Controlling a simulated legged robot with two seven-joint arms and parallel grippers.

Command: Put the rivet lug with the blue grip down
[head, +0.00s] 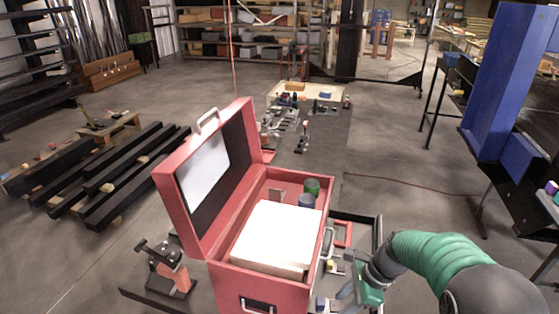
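My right gripper (347,291) is at the lower right, beside the right wall of an open red case (262,298). Its grey fingers are small and partly hidden by my wrist, so I cannot tell whether they hold anything. A small part with a blue patch (321,303) is at the bottom edge, just left of the fingers. It may be the rivet lug with the blue grip, but it is too small to be sure. My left gripper is not in view.
The case's lid stands raised on the left. A white block (275,238) and a green cylinder (312,187) are inside. A red and black tool (168,268) stands left of the case. Small parts lie along the conveyor behind. Blue structure (510,80) stands right.

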